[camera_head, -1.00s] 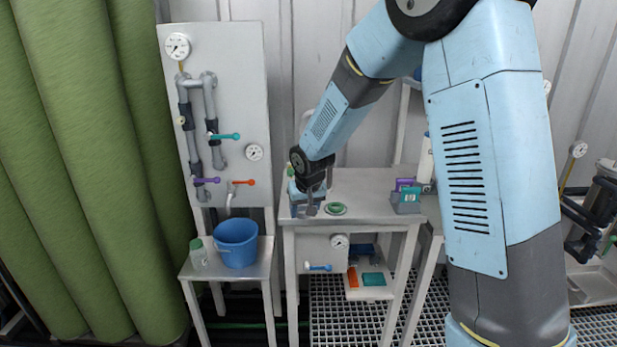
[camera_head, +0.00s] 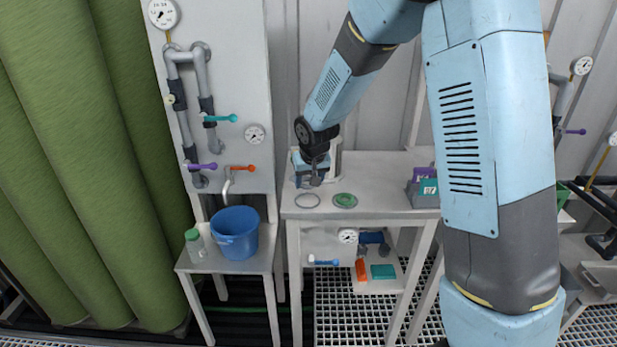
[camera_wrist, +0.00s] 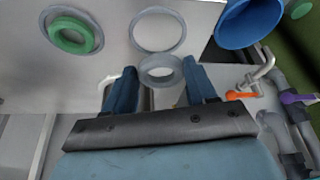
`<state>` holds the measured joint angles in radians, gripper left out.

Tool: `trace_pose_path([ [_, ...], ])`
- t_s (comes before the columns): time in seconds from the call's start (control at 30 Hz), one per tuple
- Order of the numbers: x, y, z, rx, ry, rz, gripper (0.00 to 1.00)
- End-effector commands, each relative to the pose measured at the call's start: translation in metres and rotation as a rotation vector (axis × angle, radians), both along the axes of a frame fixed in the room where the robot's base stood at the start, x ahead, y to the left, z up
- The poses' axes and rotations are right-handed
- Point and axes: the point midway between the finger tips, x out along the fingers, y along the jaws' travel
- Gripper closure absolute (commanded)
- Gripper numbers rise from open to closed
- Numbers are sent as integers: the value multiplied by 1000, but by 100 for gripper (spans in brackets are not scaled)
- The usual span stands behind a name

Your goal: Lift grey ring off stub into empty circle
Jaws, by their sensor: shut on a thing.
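The grey ring (camera_wrist: 162,70) is between the two blue fingers of my gripper (camera_wrist: 163,78) in the wrist view, and the fingers are shut on it. In the head view my gripper (camera_head: 315,183) is at the back left of the bench, behind the empty circle (camera_head: 307,201). The ring is too small to make out there. The empty circle (camera_wrist: 158,30) is a thin outline on the bench, just beyond the held ring in the wrist view. I cannot make out the stub, nor whether the ring is clear of it.
A green ring (camera_head: 345,200) lies in another circle to the right of the empty one. A small grey holder (camera_head: 423,195) with purple and teal items stands at the bench's right. A blue bucket (camera_head: 235,233) and a green-capped bottle (camera_head: 195,245) stand on a lower left table.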

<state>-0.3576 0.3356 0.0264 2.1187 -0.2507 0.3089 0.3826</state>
Motion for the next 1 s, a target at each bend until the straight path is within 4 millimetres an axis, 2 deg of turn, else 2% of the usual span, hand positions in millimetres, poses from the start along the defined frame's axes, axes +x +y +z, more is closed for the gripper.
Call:
trace_pose_path([
  [1.0,-1,2,-49,-1,2,3,72],
])
